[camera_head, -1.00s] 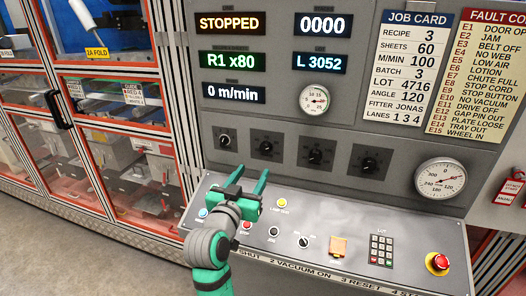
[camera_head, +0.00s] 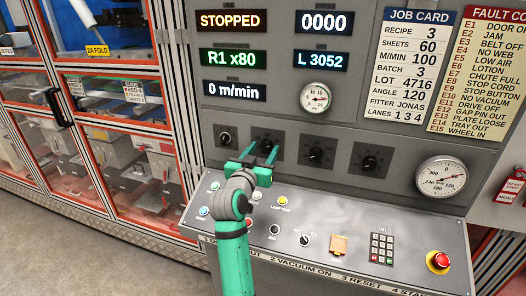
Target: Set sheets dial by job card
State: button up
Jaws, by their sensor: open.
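The job card (camera_head: 407,66) at the upper right reads recipe 3, sheets 60, m/min 100, batch 3, angle 120. A green display (camera_head: 232,60) reads R1 x80. Below it is a row of black dials: the first (camera_head: 225,138), the second (camera_head: 266,145), the third (camera_head: 316,154) and the fourth (camera_head: 370,163). Their labels are too small to read, so I cannot tell which one is for sheets. My gripper (camera_head: 260,152) is open and empty, its two green fingers pointing at the second dial. I cannot tell whether they touch it.
Below the dials, a sloped console (camera_head: 330,215) holds several buttons, a keypad (camera_head: 382,248) and a red emergency stop (camera_head: 438,262). Gauges (camera_head: 314,97) sit above and right of the dials. A glazed machine guard (camera_head: 110,120) stands at the left. Another display reads STOPPED.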

jog(key=c, duration=1.1)
jog(key=shift+o, duration=0.2)
jog(key=shift+n, duration=0.3)
jog(key=n, duration=0.5)
jog(key=shift+n, duration=0.3)
jog(key=n, duration=0.3)
jog(key=shift+d, duration=0.1)
jog(key=shift+n, duration=1.2)
